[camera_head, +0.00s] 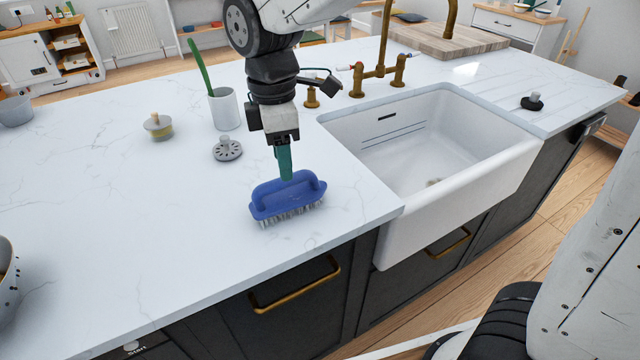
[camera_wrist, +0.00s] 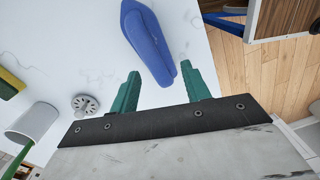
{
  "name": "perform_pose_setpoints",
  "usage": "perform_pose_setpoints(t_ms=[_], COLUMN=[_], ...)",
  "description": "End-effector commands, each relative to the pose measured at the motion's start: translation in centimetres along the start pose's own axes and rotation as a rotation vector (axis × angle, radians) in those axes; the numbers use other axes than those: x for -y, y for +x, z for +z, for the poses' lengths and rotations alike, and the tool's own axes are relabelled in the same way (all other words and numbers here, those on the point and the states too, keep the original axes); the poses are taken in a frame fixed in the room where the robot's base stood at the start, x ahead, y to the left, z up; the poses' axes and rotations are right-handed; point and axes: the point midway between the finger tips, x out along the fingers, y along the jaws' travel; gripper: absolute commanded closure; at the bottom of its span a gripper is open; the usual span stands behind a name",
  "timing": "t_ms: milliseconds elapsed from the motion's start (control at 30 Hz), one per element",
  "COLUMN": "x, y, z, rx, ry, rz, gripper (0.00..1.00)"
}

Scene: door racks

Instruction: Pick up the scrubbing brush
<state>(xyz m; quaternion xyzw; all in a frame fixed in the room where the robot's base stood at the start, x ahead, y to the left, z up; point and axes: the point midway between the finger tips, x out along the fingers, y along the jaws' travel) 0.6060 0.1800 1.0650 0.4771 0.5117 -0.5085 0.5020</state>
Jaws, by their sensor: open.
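The scrubbing brush (camera_head: 288,198) has a blue body with an arched handle and pale bristles. It stands bristles down on the white countertop, near the front edge and left of the sink. In the wrist view the brush (camera_wrist: 148,40) lies ahead of the fingers, its near end reaching toward the gap between them. My gripper (camera_head: 286,172) points down just above and behind the brush in the head view. Its green fingers (camera_wrist: 160,85) are apart with nothing held between them. One finger hides part of the other in the head view, so contact with the handle cannot be told.
A white sink (camera_head: 420,150) with a brass tap (camera_head: 382,60) is to the right. A grey sink strainer (camera_head: 227,149), a white cup (camera_head: 224,108) with a green-handled tool and a small round brush (camera_head: 158,127) stand left. The left counter is mostly clear.

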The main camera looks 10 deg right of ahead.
Motion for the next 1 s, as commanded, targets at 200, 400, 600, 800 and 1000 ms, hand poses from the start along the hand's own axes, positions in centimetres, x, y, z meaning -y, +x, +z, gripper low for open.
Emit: perform_pose_setpoints(t_ms=[200,400,600,800,1000], x=[-1.0,-1.0,-0.9,-1.0,-1.0], y=[-0.9,0.9,3.4,6.2,6.9], z=[-0.6,-0.4,-0.5,-0.7,-0.7], rx=[-0.016,-0.014,-0.014,-0.014,-0.015], ry=[-0.227,-0.251,-0.250,-0.248,-0.248], rz=[0.039,0.037,0.036,0.037,0.039], gripper=[0.53,0.53,0.53,0.53,0.53])
